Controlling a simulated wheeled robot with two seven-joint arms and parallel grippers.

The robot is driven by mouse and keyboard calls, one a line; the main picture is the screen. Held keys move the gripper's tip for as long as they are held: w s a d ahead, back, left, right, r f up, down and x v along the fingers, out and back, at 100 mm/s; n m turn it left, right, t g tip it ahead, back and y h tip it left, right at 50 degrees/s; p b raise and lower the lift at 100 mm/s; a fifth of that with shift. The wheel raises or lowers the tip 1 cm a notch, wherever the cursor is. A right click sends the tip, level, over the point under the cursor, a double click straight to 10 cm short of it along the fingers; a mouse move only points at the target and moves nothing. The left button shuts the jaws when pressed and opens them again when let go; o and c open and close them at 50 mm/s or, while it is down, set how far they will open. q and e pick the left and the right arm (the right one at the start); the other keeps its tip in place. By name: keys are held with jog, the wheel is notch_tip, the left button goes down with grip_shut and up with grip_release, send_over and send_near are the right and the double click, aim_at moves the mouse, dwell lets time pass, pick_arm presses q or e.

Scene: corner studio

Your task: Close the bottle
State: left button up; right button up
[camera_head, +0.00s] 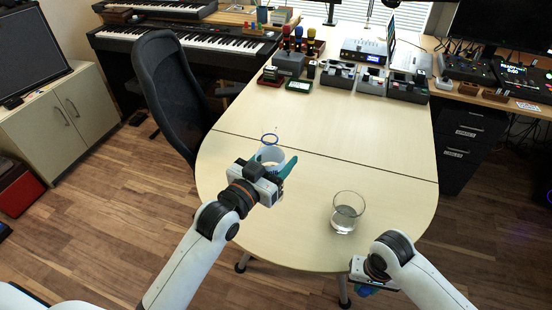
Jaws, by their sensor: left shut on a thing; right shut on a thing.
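A clear bottle (268,154) with a blue ring at its open mouth is at the left side of the light wooden table (330,165). My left gripper (280,170), with teal fingers, is shut on the bottle; the gripper hides its lower part, so I cannot tell whether it touches the table. My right gripper (364,290) is low at the table's front right edge, partly behind its own wrist. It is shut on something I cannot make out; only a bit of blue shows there. No cap is clearly visible.
A glass (346,212) with clear contents stands near the table's front, between my grippers. Boxes and audio gear (358,78) crowd the far end. A dark office chair (168,95) stands left of the table. The middle of the table is clear.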

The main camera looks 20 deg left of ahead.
pick_arm(q)
jog(key=c, duration=0.6)
